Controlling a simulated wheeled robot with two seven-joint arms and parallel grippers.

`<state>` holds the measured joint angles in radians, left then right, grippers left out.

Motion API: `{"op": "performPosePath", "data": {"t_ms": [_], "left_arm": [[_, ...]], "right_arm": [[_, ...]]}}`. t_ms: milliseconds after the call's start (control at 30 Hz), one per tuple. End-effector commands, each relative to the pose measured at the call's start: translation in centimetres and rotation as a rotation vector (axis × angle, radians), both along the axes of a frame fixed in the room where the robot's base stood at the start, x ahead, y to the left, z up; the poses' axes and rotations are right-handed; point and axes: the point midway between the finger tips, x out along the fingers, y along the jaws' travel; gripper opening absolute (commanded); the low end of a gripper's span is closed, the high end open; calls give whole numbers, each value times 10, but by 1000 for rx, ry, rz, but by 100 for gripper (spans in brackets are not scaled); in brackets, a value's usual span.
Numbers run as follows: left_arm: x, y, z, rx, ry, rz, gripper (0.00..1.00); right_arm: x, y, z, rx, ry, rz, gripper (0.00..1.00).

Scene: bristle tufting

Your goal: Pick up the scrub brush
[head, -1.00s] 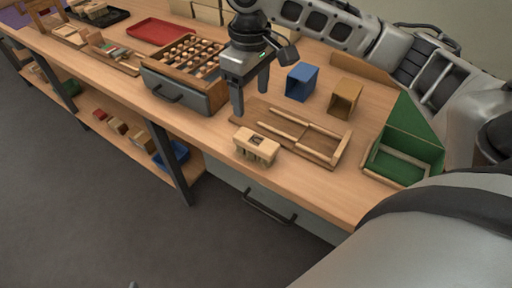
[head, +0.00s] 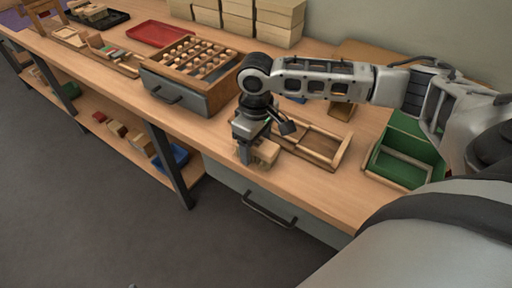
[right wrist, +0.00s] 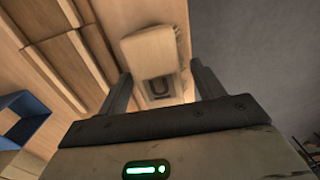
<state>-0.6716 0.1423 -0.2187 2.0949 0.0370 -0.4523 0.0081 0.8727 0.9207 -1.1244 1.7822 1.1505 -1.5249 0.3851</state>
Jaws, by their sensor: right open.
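The scrub brush (head: 266,152) is a pale wooden block near the front edge of the bench, partly hidden by my right gripper in the head view. In the right wrist view the brush (right wrist: 150,48) lies ahead, with a dark recess in its face and short tufts along its right side. My right gripper (head: 246,156) is open and directly over the brush. In the wrist view the open fingers (right wrist: 160,80) stand on either side of its near end; I cannot tell if they touch it. My left gripper is not in view.
A wooden tray (head: 338,157) with dividers lies right of the brush. A green box (head: 400,166) stands farther right, and a grey drawer unit (head: 190,95) with pegs on top stands to the left. A blue box (right wrist: 22,122) shows in the wrist view.

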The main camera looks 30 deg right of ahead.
Motion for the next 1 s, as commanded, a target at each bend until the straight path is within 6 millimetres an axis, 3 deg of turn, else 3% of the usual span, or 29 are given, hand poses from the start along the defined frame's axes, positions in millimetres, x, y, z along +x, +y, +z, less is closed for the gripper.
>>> {"op": "performPosePath", "data": {"t_ms": [300, 500, 833, 1000], "left_arm": [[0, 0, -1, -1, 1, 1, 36], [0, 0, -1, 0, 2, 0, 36], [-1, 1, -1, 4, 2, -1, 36], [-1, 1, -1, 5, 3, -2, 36]], "right_arm": [[0, 0, -7, -1, 0, 1, 67], [0, 0, -6, -1, 0, 1, 16], [1, 0, -4, 0, -2, 1, 16], [1, 0, 9, 1, -4, 0, 16]]}}
